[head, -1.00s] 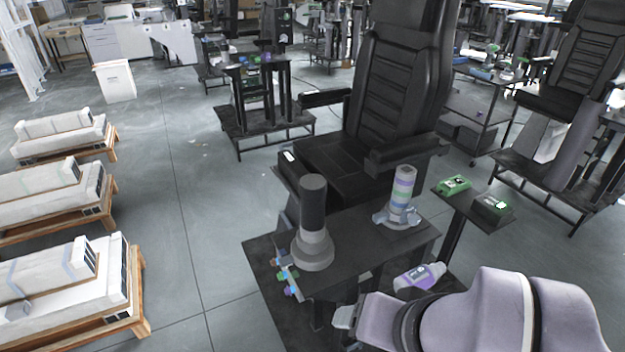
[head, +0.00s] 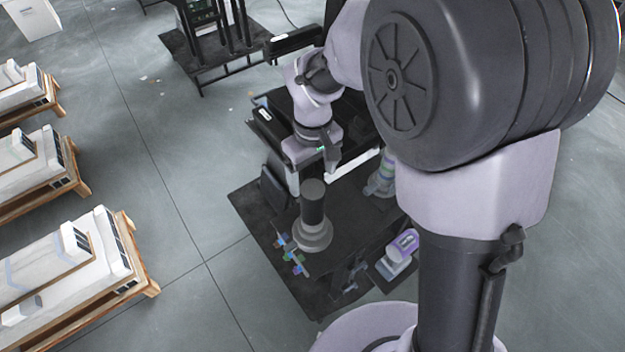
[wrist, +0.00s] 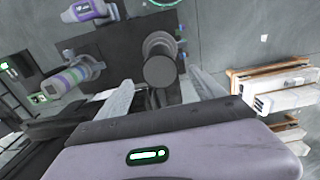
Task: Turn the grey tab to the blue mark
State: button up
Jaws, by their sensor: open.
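The cylinder (head: 313,203) stands upright on a stepped grey base (head: 313,237), apart from the fingers. Small blue and green pieces (head: 292,257) are on the table's left edge; they also show in the wrist view (wrist: 180,36). I cannot make out which part is the grey tab or the blue mark.
A column with coloured bands (wrist: 66,81) stands on the table, partly behind my arm in the head view. Loaded pallets (head: 135,270) stand left, with clear floor between.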

jog(key=b, duration=0.1)
send_over(307, 218)
jog(key=w+d, duration=0.2)
jog(key=w, duration=0.1)
jog(key=f, duration=0.9)
jog(key=shift+s+a+f, duration=0.1)
jog(key=shift+s+a, duration=0.05)
jog(key=shift+a, duration=0.1)
grip_shut()
